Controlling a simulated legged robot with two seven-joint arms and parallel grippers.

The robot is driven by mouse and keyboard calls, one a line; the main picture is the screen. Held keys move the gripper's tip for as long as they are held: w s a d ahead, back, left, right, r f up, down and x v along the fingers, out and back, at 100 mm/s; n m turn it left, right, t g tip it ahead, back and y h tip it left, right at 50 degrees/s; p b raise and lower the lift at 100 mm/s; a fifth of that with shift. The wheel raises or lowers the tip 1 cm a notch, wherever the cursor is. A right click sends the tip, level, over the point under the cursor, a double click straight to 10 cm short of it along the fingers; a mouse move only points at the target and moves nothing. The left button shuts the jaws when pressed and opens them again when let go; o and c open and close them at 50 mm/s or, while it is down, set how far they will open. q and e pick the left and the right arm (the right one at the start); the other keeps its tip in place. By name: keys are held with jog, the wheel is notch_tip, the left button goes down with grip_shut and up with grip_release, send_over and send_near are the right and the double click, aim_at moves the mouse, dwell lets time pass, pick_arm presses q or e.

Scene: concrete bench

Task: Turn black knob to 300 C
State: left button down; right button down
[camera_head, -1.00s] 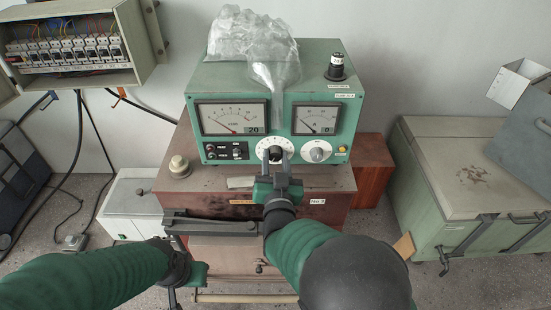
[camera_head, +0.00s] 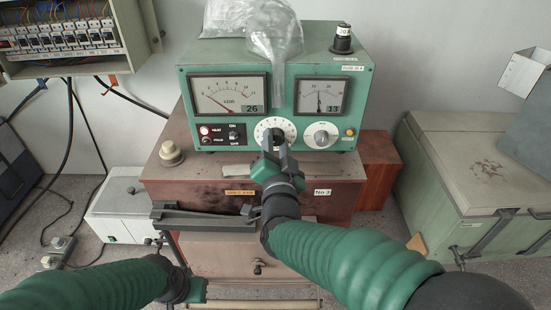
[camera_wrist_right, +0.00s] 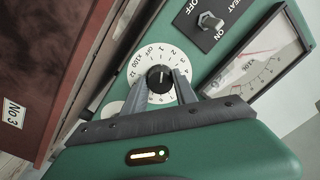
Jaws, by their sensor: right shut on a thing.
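The black knob (camera_wrist_right: 160,77) sits at the middle of a white numbered dial (camera_wrist_right: 138,92) marked OFF and "x100". In the head view the dial (camera_head: 262,126) is on the front of the green control box (camera_head: 320,85). My right gripper (camera_wrist_right: 170,84) is shut on the knob, its fingers on either side. It also shows in the head view (camera_head: 274,142), hiding part of the knob. A pale mark shows on the knob towards the low numbers; its exact setting is hard to read. My left gripper (camera_head: 178,285) is low at the left, its fingers unclear.
A red lamp (camera_head: 204,130) is lit beside the toggle switch (camera_head: 234,136). A grey-white knob (camera_head: 321,135) is close right of the dial. A plastic bag (camera_head: 274,35) hangs over the box front.

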jog(key=m+b, duration=0.2)
jog(key=b, duration=0.1)
jog(key=m+b, duration=0.2)
jog(key=b, duration=0.2)
jog(key=m+b, duration=0.3)
jog(key=shift+f, duration=0.4)
jog(key=shift+a+r+m+b, duration=0.1)
jog(key=shift+m+b, duration=1.2)
jog(key=shift+b, duration=0.1)
jog(key=c, duration=1.3)
grip_release()
jog(key=shift+o, duration=1.5)
jog(key=shift+s+r, duration=0.1)
